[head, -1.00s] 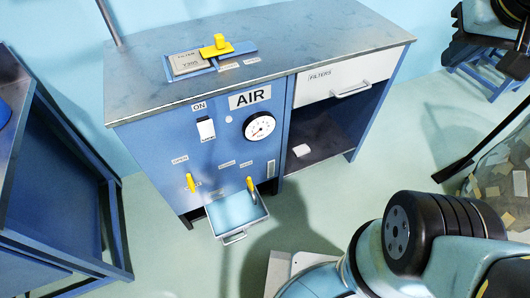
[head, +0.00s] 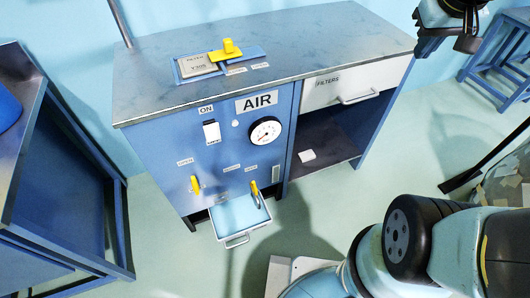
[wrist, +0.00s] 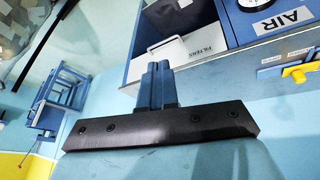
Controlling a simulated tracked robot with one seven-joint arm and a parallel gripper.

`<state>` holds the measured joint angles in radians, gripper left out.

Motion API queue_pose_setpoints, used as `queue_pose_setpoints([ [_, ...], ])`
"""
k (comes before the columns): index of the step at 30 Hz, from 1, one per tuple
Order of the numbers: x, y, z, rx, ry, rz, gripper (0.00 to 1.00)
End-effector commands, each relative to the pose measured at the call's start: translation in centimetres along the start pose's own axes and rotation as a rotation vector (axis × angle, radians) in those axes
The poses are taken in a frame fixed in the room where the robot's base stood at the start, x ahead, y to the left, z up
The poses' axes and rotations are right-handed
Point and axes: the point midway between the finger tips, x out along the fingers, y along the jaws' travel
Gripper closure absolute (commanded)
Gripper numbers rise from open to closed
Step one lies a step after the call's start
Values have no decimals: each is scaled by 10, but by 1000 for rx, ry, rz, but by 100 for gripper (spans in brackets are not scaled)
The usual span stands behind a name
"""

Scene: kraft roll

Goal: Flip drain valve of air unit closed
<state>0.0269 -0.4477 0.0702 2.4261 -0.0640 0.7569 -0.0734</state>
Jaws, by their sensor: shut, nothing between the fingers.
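The air unit is a blue cabinet (head: 155,150) with a grey top, an AIR label and a round gauge (head: 264,132). Two yellow valve handles sit low on its front: a left handle (head: 196,185) and a right handle (head: 254,187) above a pulled-out blue tray (head: 240,217). Both handles look roughly upright; their small labels are too blurred to tell which is the drain valve. My gripper (head: 467,44) is up at the right, beyond the cabinet's right end and apart from both handles. In the wrist view its fingers (wrist: 158,68) are together and empty.
A white FILTERS drawer (head: 348,88) is above an open shelf. A blue bench (head: 62,185) stands left, a blue stool (head: 495,60) right. Floor before the cabinet is mostly clear.

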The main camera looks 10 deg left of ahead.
Motion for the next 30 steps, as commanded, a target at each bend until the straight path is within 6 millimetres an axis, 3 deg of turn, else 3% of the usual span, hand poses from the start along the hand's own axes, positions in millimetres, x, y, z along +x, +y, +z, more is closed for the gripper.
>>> queue_pose_setpoints([
  [6, 55, -5, -36, -100, -53, -1, 100],
  [15, 140, -20, -72, -236, -108, -37, 100],
  [21, 202, -37, -86, -322, -137, -83, 100],
  [30, 299, -69, -90, -435, -167, -180, 100],
])
